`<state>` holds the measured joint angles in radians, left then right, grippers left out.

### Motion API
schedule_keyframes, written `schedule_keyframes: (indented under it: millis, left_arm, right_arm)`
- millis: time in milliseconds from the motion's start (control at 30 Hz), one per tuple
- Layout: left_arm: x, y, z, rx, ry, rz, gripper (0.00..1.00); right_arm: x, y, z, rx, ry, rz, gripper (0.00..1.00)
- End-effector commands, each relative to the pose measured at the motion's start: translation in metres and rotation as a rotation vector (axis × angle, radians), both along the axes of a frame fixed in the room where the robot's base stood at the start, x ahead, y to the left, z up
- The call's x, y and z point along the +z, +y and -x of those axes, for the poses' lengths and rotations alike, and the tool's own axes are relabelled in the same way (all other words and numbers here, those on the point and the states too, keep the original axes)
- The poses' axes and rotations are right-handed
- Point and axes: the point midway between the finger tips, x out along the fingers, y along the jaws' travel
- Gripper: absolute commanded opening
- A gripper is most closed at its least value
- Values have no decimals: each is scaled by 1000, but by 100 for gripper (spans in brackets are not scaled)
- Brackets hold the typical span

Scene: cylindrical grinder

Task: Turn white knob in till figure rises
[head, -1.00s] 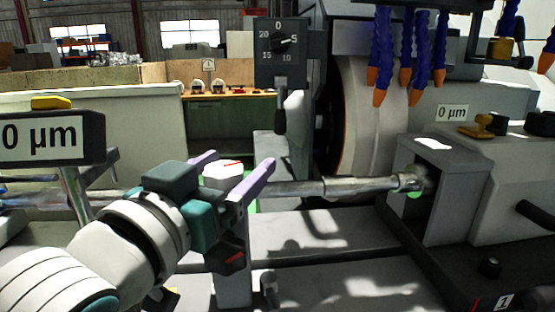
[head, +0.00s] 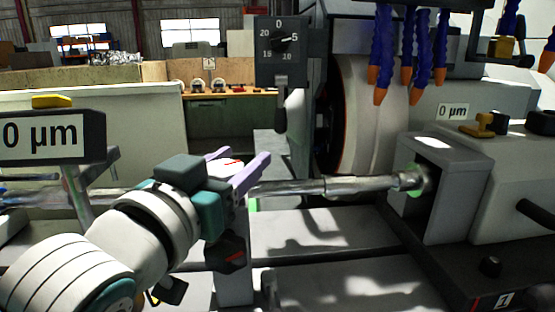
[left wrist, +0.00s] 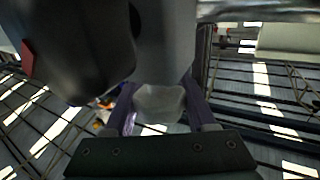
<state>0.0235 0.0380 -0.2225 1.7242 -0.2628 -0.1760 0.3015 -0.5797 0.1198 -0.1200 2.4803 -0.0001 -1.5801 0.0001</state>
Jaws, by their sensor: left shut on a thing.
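The white knob (head: 229,163), with a red mark on its top, sits on the grey post beside the shaft. My left gripper (head: 240,164) has its purple fingers on both sides of the knob and is shut on it. The left display (head: 45,137) reads 0 µm. A smaller plate (head: 452,111) on the machine at the right also reads 0 µm. My right gripper is in no view.
A shaft (head: 340,187) runs right from the post into the grey housing (head: 452,190). The grinding wheel (head: 372,115) stands behind it, with blue hoses (head: 405,50) above. A dial (head: 279,45) hangs at upper middle.

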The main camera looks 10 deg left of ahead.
Motion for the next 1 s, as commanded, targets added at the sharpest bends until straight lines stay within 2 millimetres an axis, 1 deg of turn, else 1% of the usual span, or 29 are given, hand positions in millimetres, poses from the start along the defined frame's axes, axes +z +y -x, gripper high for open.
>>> schedule_keyframes:
  millis: [33,200,367,567,767,1000]
  left_arm:
    - [0,0,0,0,0,0,19]
    - [0,0,0,0,0,0,1]
    - [1,0,0,-10,0,-2,1]
    - [2,-1,0,-76,0,-8,0]
    - [1,-4,1,-207,0,-12,1]
    - [-1,-8,3,-384,-1,-12,0]
  right_arm:
    - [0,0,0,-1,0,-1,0]
    - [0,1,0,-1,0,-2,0]
    - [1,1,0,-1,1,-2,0]
    - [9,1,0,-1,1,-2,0]
    - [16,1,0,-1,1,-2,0]
    - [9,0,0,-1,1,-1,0]
